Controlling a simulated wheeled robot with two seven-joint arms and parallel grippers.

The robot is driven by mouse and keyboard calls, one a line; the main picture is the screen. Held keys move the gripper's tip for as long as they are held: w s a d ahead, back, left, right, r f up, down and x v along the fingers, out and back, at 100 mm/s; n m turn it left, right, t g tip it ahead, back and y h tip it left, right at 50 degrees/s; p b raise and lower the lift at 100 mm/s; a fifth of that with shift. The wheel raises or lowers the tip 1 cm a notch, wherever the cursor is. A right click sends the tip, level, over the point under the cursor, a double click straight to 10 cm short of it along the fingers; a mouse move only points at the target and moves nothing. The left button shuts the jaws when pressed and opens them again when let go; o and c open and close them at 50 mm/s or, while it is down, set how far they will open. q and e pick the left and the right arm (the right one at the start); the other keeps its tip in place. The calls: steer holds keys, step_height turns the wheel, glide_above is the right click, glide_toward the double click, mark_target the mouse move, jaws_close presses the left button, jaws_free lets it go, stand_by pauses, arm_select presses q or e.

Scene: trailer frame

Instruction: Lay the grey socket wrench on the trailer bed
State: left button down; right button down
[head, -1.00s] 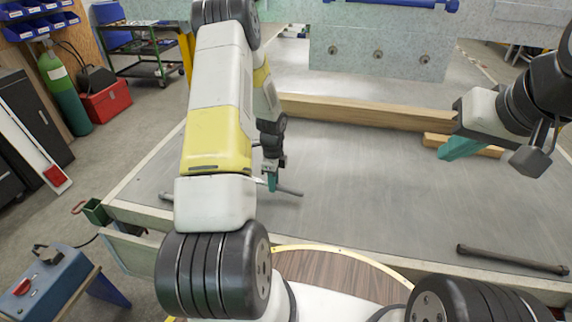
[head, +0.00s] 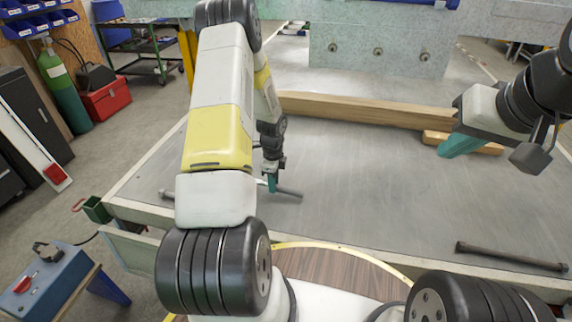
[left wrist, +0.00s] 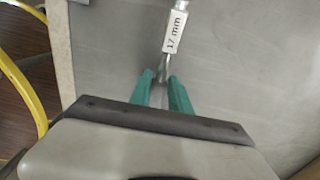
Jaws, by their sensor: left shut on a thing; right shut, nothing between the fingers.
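The grey socket wrench (head: 290,192) is in my left gripper (head: 272,184), low over the left part of the grey trailer bed (head: 370,200). My arm hides its middle; one end shows left of the arm. In the left wrist view the wrench (left wrist: 163,72) runs up from between the green fingers of my left gripper (left wrist: 165,90) and carries a "17 mm" label. I cannot tell whether it touches the bed. My right gripper (head: 461,146) is shut and empty above the bed at the right.
A dark bar (head: 512,257) lies on the bed at the front right. A long wooden beam (head: 365,111) and a shorter wooden block (head: 490,147) lie at the back. The middle of the bed is clear. A blue box (head: 45,282) stands at the lower left.

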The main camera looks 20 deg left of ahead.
arm_select(q)
steer(key=shift+f, duration=0.55)
steer(key=shift+c, duration=2)
jaws_free()
steer(key=o, duration=0.4)
